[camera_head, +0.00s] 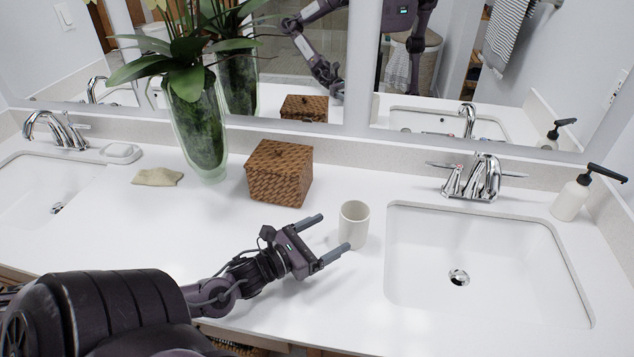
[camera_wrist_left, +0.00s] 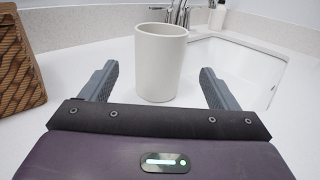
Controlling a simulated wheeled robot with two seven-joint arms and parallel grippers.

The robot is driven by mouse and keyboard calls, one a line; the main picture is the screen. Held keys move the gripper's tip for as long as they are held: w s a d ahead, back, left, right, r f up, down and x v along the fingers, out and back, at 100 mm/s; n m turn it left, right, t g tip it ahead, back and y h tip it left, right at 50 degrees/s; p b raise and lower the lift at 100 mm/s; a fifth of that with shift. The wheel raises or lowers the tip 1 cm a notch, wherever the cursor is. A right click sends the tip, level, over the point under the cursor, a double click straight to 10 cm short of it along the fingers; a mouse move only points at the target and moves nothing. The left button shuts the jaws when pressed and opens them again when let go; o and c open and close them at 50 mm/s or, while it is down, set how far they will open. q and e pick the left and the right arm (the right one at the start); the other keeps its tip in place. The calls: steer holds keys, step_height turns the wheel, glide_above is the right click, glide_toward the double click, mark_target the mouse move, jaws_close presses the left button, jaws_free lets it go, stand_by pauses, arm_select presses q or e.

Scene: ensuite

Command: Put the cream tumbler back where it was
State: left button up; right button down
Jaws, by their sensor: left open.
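The cream tumbler (camera_head: 354,224) stands upright on the white counter, just left of the right-hand sink. My left gripper (camera_head: 335,236) is open, with its fingers pointing toward the tumbler from the left. In the left wrist view the tumbler (camera_wrist_left: 160,62) stands ahead, centred between the two spread fingers of my left gripper (camera_wrist_left: 160,85). The fingers do not appear to touch it. My right gripper is not in view.
A woven box (camera_head: 279,174) stands left of the tumbler. The right sink (camera_head: 470,285) lies right of the tumbler, with a faucet (camera_head: 478,180) and soap dispenser (camera_head: 571,198).

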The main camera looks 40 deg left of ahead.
arm_select(q)
steer(key=shift+v, duration=1.1)
